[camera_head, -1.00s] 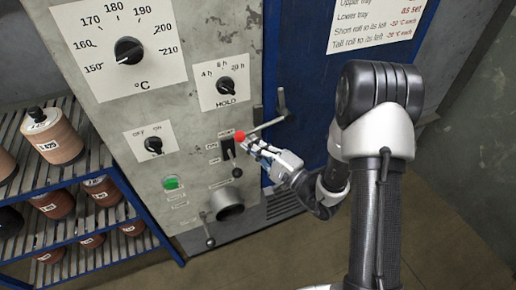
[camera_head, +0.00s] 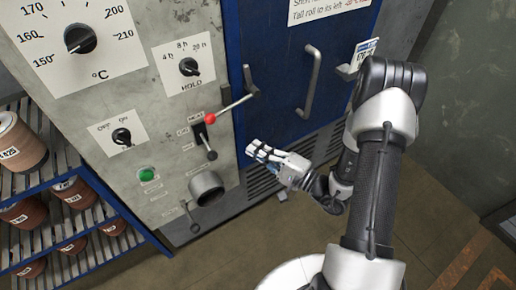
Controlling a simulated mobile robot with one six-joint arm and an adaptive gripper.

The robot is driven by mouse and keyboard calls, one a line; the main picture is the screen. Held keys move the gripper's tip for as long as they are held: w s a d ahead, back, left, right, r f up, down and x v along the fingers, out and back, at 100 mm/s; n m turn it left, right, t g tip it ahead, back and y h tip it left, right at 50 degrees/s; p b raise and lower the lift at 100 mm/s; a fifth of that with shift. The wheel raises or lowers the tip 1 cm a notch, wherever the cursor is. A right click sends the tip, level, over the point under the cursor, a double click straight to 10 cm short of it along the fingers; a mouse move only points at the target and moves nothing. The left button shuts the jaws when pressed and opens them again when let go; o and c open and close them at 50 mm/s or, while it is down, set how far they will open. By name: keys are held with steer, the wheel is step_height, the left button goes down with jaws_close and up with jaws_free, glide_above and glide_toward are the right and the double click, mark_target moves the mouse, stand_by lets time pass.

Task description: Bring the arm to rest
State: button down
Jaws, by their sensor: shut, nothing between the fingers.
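My gripper (camera_head: 259,153) is at the end of my arm, in front of the lower part of the blue oven door (camera_head: 282,85). Its fingers are together and it holds nothing. It points left, toward the grey control panel (camera_head: 165,115). It appears clear of the red-knobbed lever (camera_head: 211,118), which sticks out above and left of it. My arm comes in from the right, bent at its elbow.
A door handle (camera_head: 310,82) stands out above my gripper. A blue rack (camera_head: 98,184) with rolls is left.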

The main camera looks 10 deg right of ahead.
stand_by(0.4)
steer(key=s+a+r+n+g+y, duration=0.4)
steer(key=s+a+r+n+g, duration=0.25)
steer(key=a+r+g, duration=0.25)
steer(key=s+a+r+n+g+h, duration=0.2)
steer(key=s+g, duration=0.1)
steer(key=s, duration=0.2)
steer(key=s+a+r+n+g+h, duration=0.1)
steer(key=s+n+g, duration=0.15)
steer(key=s, duration=0.25)
steer(key=s+d+g+h, duration=0.1)
steer(key=s+g+h, duration=0.1)
steer(key=s+h, duration=0.25)
steer(key=s+d+r+t+h, duration=0.1)
steer(key=d+r+t+h, duration=0.1)
steer(key=d, duration=0.4)
steer(key=s+d+r+t+h, duration=0.1)
steer(key=d+r+t+h, duration=0.2)
steer(key=d+t+h, duration=0.2)
steer(key=shift+d+r+n+h, duration=0.25)
steer(key=shift+d+n+h, duration=0.15)
steer(key=shift+d+h, duration=0.6)
steer(key=c, duration=2.3)
jaws_free()
steer(key=shift+a, duration=0.1)
